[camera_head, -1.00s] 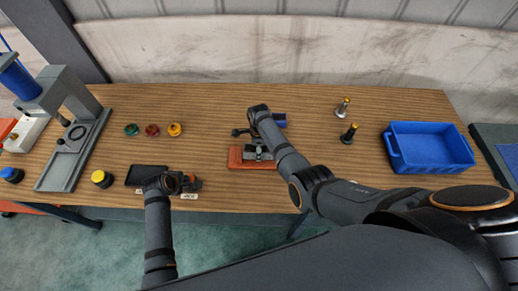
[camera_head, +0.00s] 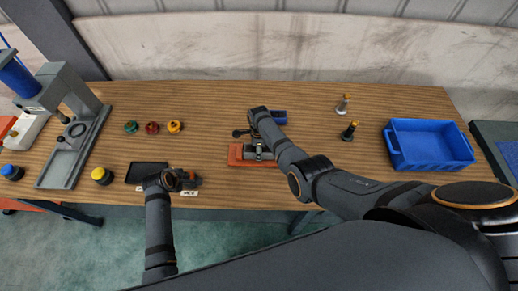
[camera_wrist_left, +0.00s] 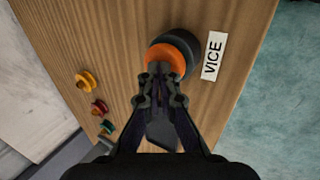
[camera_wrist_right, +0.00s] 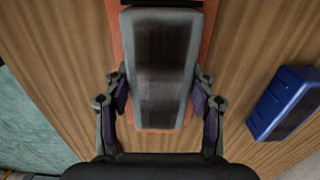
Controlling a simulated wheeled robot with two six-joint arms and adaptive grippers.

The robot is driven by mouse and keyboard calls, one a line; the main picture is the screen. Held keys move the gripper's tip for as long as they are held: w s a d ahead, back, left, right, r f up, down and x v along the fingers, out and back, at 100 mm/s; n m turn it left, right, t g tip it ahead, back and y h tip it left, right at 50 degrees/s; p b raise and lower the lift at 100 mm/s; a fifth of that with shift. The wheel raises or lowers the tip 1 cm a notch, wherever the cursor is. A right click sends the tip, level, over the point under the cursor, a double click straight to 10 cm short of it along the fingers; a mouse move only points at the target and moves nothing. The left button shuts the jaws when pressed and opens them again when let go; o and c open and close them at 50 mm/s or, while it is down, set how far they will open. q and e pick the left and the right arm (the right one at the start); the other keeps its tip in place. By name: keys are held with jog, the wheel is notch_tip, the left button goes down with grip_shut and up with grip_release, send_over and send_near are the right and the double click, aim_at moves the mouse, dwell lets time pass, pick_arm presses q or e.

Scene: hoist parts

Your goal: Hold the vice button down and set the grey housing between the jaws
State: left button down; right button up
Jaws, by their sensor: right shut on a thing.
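The orange vice button (camera_wrist_left: 176,50) has a black base and sits beside the VICE label (camera_wrist_left: 213,56) in the left wrist view. My left gripper (camera_wrist_left: 161,70) has its fingertips together over the button's orange cap; how far the cap is pressed I cannot tell. My right gripper (camera_wrist_right: 160,88) is shut on the grey housing (camera_wrist_right: 160,60), one finger along each side. The housing is above the orange vice base (camera_wrist_right: 115,22), which also shows in the head view (camera_head: 236,156). The vice jaws are mostly hidden by the housing, so I cannot tell whether it rests between them.
A blue block (camera_wrist_right: 284,103) lies beside the vice. Green (camera_head: 131,127), red (camera_head: 152,128) and yellow (camera_head: 174,127) round parts lie to the left. Two upright posts and a blue bin (camera_head: 430,148) stand at right. A grey press (camera_head: 72,150) stands at far left.

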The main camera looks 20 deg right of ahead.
pick_arm(q)
jog(key=shift+s+f, duration=0.1)
jog(key=shift+s, duration=0.05)
pick_arm(e)
jog(key=shift+f, duration=0.2)
dwell(0.3)
jog(key=o, duration=1.6)
jog(key=shift+o, duration=0.2)
jog(key=shift+s+r, duration=0.1)
jog(key=shift+r, duration=3.9)
pick_arm(q)
jog(key=shift+r, duration=1.5)
jog(key=shift+w+r, duration=0.2)
jog(key=shift+r, duration=1.9)
